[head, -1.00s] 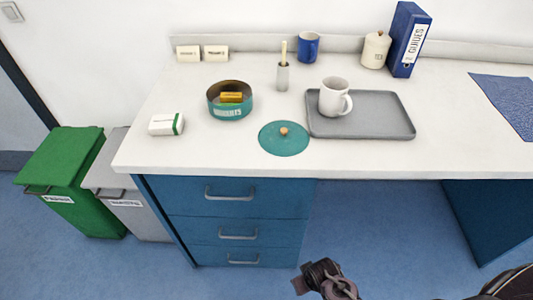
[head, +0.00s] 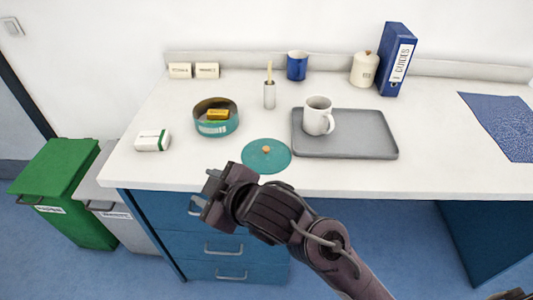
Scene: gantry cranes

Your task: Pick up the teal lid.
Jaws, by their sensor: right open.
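The lid's top shows almost whole. My left gripper is not in view.
The open teal tin (head: 216,118) holds a yellow block. A grey tray (head: 350,146) carries a white mug (head: 318,115). A white box (head: 152,140) lies at left, and a small holder (head: 269,95) stands behind the lid. Blue drawers (head: 225,246) are below the counter.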

